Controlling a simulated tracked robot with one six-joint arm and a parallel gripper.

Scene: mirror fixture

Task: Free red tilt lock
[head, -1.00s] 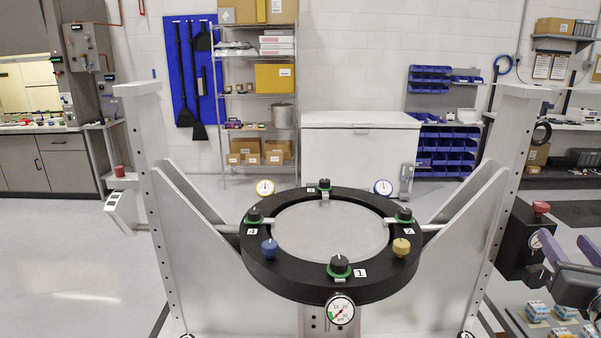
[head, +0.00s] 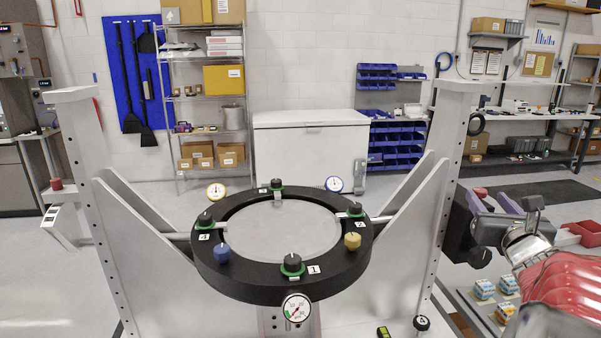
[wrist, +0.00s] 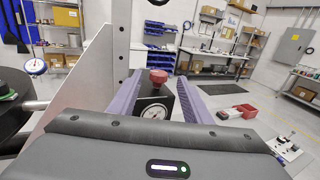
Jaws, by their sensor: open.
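The red knob of the tilt lock (head: 480,192) sits on top of a black block (head: 462,225) at the right upright of the mirror fixture. In the wrist view the red knob (wrist: 158,76) shows between my two purple fingers, above a round white gauge (wrist: 154,112) on the block. My gripper (head: 506,203) is open, just right of the block in the head view, with its fingers partly hidden by its grey body. I see no contact with the knob. A second red knob (head: 56,184) sits on the left upright.
The black ring (head: 240,285) with dark, blue and yellow knobs fills the middle between white uprights (head: 445,180). A tray (head: 470,305) with small blue-white boxes lies below my arm. Floor behind is open.

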